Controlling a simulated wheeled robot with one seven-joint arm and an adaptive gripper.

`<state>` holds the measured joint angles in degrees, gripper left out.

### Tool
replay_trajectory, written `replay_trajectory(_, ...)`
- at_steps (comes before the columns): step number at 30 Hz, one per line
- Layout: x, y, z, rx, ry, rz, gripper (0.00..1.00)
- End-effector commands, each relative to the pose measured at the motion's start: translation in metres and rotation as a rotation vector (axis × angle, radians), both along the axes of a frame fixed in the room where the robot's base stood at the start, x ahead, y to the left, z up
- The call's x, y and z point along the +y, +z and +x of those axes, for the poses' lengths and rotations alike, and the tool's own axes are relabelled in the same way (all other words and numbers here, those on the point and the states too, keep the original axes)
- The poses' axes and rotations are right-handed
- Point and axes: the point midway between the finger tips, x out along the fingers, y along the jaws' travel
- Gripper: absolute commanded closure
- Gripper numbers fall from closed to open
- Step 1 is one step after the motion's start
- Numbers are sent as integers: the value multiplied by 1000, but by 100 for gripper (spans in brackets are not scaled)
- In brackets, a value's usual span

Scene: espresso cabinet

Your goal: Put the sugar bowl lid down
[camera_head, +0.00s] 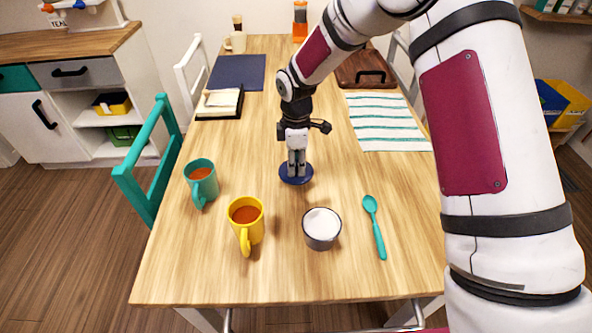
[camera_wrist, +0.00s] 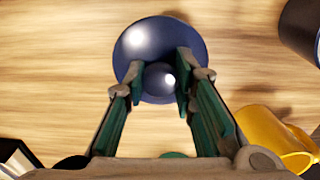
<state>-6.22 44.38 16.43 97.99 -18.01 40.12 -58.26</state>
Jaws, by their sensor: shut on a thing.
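The sugar bowl lid (camera_head: 286,178) is a round, dark blue disc with a knob. My gripper (camera_head: 296,167) points down and is shut on the knob. The wrist view shows the lid (camera_wrist: 143,42) with its knob between the fingertips of my gripper (camera_wrist: 160,78). The lid is level, on or just above the wooden table; I cannot tell whether it touches. The grey sugar bowl (camera_head: 321,236) stands uncovered, full of white sugar, to the right and nearer the front edge. Part of the bowl shows at the wrist view's top right (camera_wrist: 298,30).
A yellow mug (camera_head: 247,222) and a teal mug (camera_head: 202,182) stand to the left. A teal spoon (camera_head: 375,226) lies right of the bowl. A striped cloth (camera_head: 388,122), a notebook (camera_head: 219,104) and a blue mat (camera_head: 238,72) lie farther back. Bare wood surrounds the lid.

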Motion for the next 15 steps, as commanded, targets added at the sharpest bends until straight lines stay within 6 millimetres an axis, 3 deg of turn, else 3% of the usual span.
replay_trajectory(6,0,-29,-1,2,-1,0,100)
replay_trajectory(15,0,-30,0,1,-1,0,100)
